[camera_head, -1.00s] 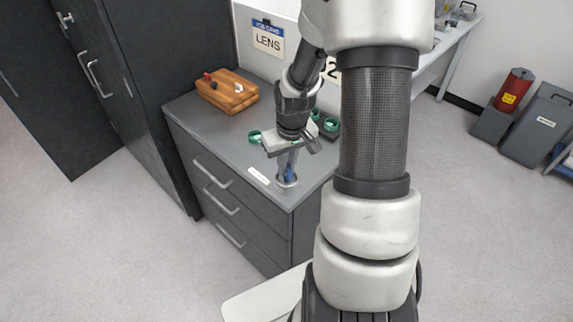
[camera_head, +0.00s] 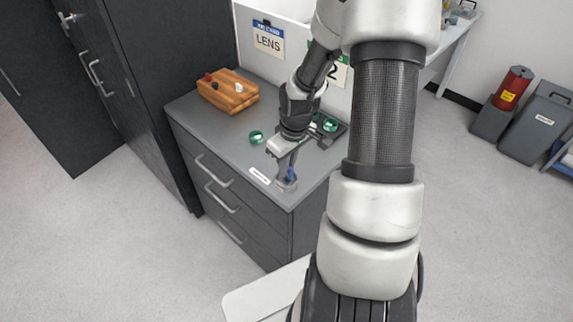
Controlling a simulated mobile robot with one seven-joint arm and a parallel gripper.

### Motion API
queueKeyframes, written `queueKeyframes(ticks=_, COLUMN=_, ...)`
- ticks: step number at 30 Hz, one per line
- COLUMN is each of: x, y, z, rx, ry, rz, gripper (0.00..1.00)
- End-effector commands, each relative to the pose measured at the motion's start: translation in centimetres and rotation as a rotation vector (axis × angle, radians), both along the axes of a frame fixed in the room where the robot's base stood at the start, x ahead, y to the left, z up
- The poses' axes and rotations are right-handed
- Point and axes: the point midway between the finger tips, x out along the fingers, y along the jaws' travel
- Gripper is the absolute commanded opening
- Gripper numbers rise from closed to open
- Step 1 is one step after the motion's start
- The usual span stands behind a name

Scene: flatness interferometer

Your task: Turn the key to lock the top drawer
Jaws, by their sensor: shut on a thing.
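My gripper (camera_head: 286,175) points down over the front right corner of the grey cabinet top. It is shut on a small blue key (camera_head: 291,174), which stands in a round metal lock (camera_head: 287,186) on the cabinet top. The fingers hide part of the key, and I cannot tell its exact angle. The top drawer (camera_head: 212,170) is at the front of the cabinet and looks closed, flush with the drawers below. A small white label (camera_head: 260,176) lies beside the lock.
A wooden block (camera_head: 228,93) with small pieces stands at the back left of the cabinet top. A green ring (camera_head: 256,137) lies in the middle, and a dark tray (camera_head: 330,128) with green rings sits behind my gripper. A tall dark cupboard (camera_head: 150,90) stands at left.

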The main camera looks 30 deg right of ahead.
Motion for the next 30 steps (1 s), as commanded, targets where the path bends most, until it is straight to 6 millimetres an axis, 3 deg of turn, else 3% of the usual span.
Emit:
queueKeyframes(ticks=6, x=-0.1, y=-0.1, z=0.2, rx=0.003, ry=0.002, rz=0.127, gripper=0.0)
queueKeyframes(ticks=7, x=-0.1, y=0.0, z=0.0, rx=0.001, ry=0.002, rz=0.129, gripper=0.15)
queueKeyframes(ticks=10, x=-0.1, y=0.0, z=0.0, rx=0.001, ry=0.001, rz=0.127, gripper=0.32)
queueKeyframes(ticks=11, x=-0.1, y=0.0, z=0.0, rx=0.001, ry=0.001, rz=0.127, gripper=0.34)
queueKeyframes(ticks=22, x=-0.1, y=-0.1, z=0.7, rx=0.0, ry=0.0, rz=0.125, gripper=0.34)
queueKeyframes(ticks=26, x=-0.3, y=-0.3, z=2.7, rx=-0.002, ry=-0.003, rz=0.124, gripper=0.34)
queueKeyframes(ticks=30, x=-0.7, y=-0.6, z=6.1, rx=-0.004, ry=-0.005, rz=0.124, gripper=0.34)
